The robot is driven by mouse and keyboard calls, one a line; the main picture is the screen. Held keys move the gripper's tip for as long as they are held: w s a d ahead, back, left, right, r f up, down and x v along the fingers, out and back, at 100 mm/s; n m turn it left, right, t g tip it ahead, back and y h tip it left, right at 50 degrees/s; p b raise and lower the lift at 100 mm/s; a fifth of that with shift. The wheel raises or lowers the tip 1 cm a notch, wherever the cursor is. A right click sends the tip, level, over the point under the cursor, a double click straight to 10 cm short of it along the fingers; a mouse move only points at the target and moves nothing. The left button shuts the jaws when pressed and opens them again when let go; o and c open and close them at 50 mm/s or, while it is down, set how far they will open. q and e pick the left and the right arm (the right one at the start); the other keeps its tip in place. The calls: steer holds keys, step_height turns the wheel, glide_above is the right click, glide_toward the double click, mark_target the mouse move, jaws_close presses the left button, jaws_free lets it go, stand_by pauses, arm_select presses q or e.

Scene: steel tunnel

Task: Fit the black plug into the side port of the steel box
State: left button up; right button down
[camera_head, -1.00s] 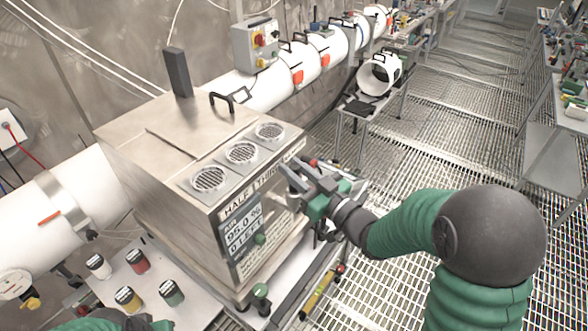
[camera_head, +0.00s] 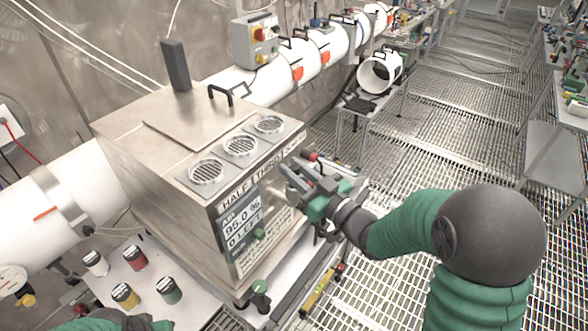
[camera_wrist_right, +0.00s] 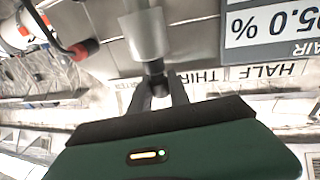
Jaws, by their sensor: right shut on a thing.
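The steel box (camera_head: 150,160) stands on a white bench in the head view, with round vents on top and a display panel on its front. My right gripper (camera_head: 292,177) is at the box's right front side, close to the wall. In the right wrist view its fingers (camera_wrist_right: 156,98) are shut on a small black piece, seemingly the black plug (camera_wrist_right: 154,70). The plug's far end meets a grey cylinder (camera_wrist_right: 145,36); I cannot tell whether this is the side port or part of the plug. The port is not clearly visible in the head view. Only green left arm parts show at the bottom left.
A red-ended black cable (camera_wrist_right: 84,48) is near the gripper. Grating floor is open to the right.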

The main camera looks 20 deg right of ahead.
steer(key=shift+f+b, duration=0.6)
steer(key=shift+f, duration=0.1)
steer(key=c, duration=1.1)
jaws_free()
steer(key=shift+c, duration=0.2)
steer(key=b+v, duration=1.4)
steer(key=v, duration=0.3)
